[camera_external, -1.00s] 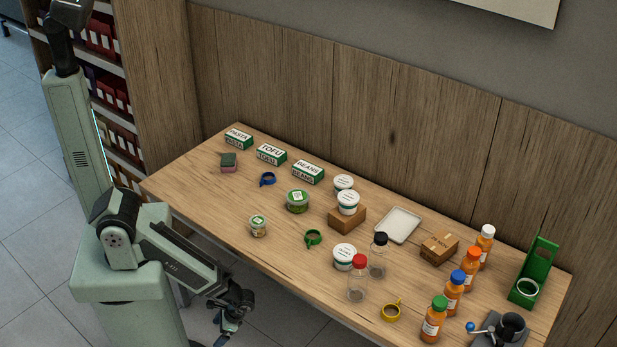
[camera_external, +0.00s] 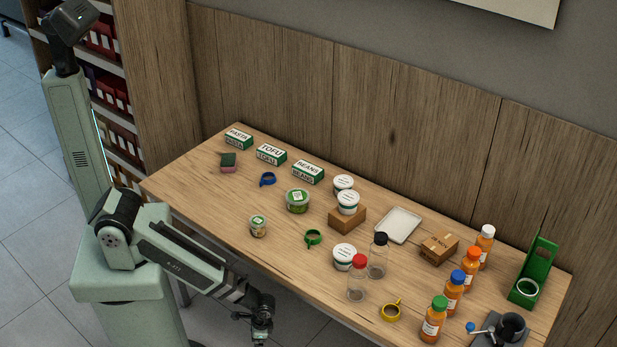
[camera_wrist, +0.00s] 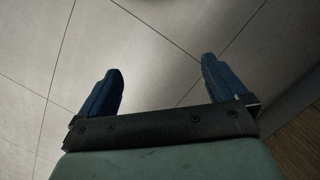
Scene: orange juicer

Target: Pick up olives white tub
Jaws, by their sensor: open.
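Three white tubs with labels too small to read stand on the wooden table in the external view. One white tub (camera_external: 343,183) is at the back, one white tub (camera_external: 348,202) sits on a brown box (camera_external: 347,219), and one white tub (camera_external: 344,256) is nearer the front edge beside the clear bottles. I cannot tell which holds olives. My gripper (camera_external: 261,334) is off the table's front edge, low and apart from all the tubs. In the wrist view my gripper (camera_wrist: 160,85) is open and empty, with its two dark blue fingers spread above the floor.
A red-capped bottle (camera_external: 358,280) and a black-capped bottle (camera_external: 378,257) crowd the front tub. A green tub (camera_external: 297,201), a small jar (camera_external: 258,226) and a green ring (camera_external: 313,239) stand left. Several orange bottles (camera_external: 454,290) are right. The table's front-left surface (camera_external: 205,200) is clear.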

